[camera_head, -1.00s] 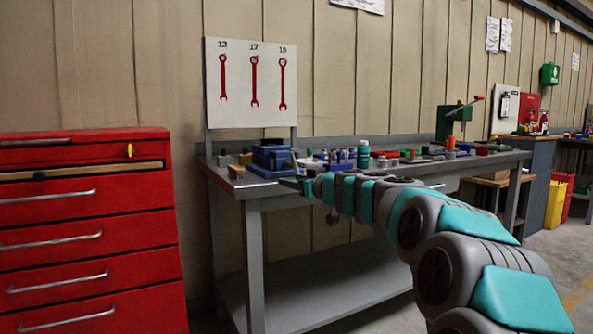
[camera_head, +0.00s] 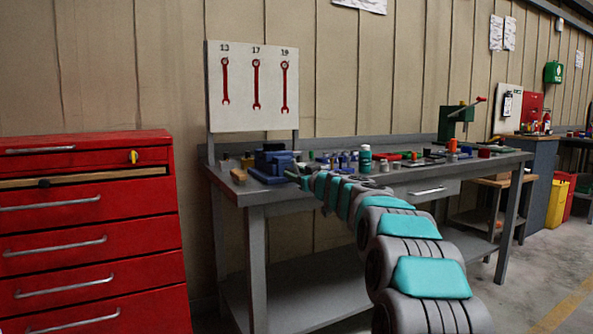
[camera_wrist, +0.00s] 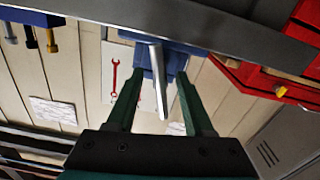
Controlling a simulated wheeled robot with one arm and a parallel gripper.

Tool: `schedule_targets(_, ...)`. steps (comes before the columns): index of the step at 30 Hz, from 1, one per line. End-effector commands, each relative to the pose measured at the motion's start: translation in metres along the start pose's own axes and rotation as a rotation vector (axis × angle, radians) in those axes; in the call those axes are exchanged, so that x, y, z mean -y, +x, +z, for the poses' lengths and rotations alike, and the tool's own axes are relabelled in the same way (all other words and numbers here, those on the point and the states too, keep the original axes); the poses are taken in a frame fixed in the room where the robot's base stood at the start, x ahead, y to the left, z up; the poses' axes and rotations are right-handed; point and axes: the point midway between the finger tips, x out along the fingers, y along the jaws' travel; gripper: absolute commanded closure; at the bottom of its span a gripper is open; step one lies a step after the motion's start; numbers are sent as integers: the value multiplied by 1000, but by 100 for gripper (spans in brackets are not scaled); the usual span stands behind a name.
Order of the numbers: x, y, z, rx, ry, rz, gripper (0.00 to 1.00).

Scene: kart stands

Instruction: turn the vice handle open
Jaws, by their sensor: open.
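The blue vice (camera_head: 272,163) is mounted at the left end of the grey workbench in the head view. In the wrist view its blue body (camera_wrist: 182,58) is at the top middle, and its handle (camera_wrist: 158,85), a straight silver bar, runs down from it. My gripper (camera_wrist: 158,74) has two green fingers, spread open, one on each side of the bar. The bar lies between them in the picture with gaps on both sides. I cannot tell its depth between the fingers. In the head view my gripper (camera_head: 298,177) is small, beside the vice's right side.
A red drawer cabinet (camera_head: 90,235) stands left of the workbench (camera_head: 340,191). A board with red wrenches (camera_head: 252,90) stands behind the vice. A teal bottle (camera_head: 365,158) and several small items lie right of the vice. A green machine (camera_head: 455,122) stands at the bench's right end.

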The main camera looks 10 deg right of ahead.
Motion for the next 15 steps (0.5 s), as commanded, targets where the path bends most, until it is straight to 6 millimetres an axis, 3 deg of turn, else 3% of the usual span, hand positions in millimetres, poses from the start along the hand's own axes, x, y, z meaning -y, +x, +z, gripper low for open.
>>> schedule_targets(11,0,4,0,0,1,-1,48)
schedule_targets(15,0,4,0,0,1,-1,62)
